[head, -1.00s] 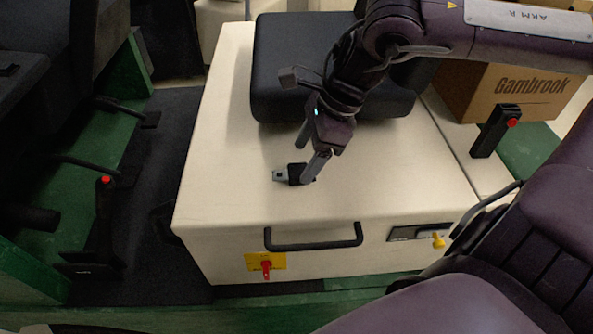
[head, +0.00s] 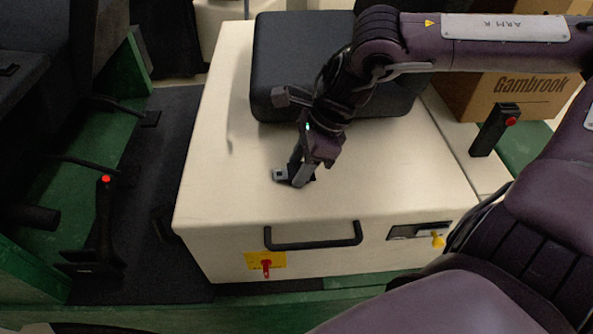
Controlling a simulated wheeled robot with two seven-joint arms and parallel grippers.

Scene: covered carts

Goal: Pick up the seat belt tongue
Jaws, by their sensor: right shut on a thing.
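The seat belt tongue (head: 280,174) lies on the cream top of the covered cart (head: 225,190), a little behind its front edge. Its grey metal end with a slot points left. Its dark body is mostly hidden by my right gripper (head: 298,178). My right gripper reaches down from the upper right and is shut on the tongue, low against the cart top. My left gripper is not in view.
A black cushion (head: 285,60) sits at the back of the cart top. A black handle (head: 313,238) and a red switch on a yellow plate (head: 266,263) are on the front. A Gambrook cardboard box (head: 520,95) stands right. The cart top's left part is clear.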

